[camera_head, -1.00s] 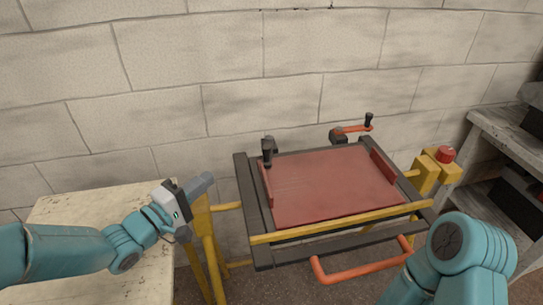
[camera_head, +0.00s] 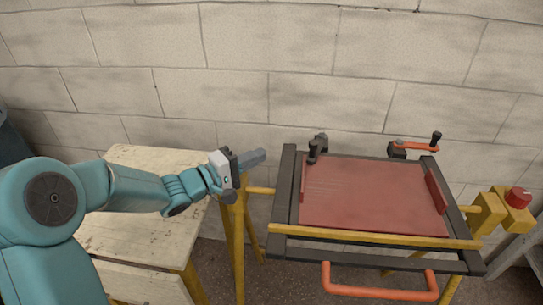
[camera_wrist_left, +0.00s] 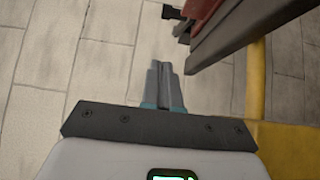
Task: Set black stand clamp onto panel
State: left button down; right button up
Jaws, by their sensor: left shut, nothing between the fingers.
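The black stand clamp (camera_head: 313,151) is at the back left corner of the dark frame, with its handle upright. I cannot tell whether its foot touches the panel. The dull red panel (camera_head: 370,200) lies flat inside the frame. My left gripper (camera_head: 262,156) is shut and empty, to the left of the clamp and apart from it, just outside the frame's left rail. In the left wrist view its closed fingers (camera_wrist_left: 166,86) point toward the wall, and a small dark part (camera_wrist_left: 172,12) shows above them. My right gripper is out of view.
A second clamp with an orange arm (camera_head: 418,147) is at the back right corner. A yellow bar (camera_head: 370,237) and an orange handle (camera_head: 380,294) are at the front. A worn wooden table (camera_head: 135,240) lies under my left arm. A red button (camera_head: 518,197) is at right.

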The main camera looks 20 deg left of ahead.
pick_arm(q)
jog(key=x, duration=0.3)
jog(key=d+x, duration=0.1)
jog(key=x, duration=0.2)
jog(key=s+d+b+x, duration=0.1)
jog(key=x, duration=0.3)
jog(key=shift+f, duration=0.1)
jog(key=shift+d, duration=0.25)
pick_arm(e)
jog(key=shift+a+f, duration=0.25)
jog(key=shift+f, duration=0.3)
pick_arm(q)
jog(key=shift+d, duration=0.15)
jog(key=d, duration=0.2)
jog(key=d+p, duration=0.1)
jog(key=d, duration=0.1)
jog(key=shift+s, duration=0.25)
jog(key=shift+a, duration=0.15)
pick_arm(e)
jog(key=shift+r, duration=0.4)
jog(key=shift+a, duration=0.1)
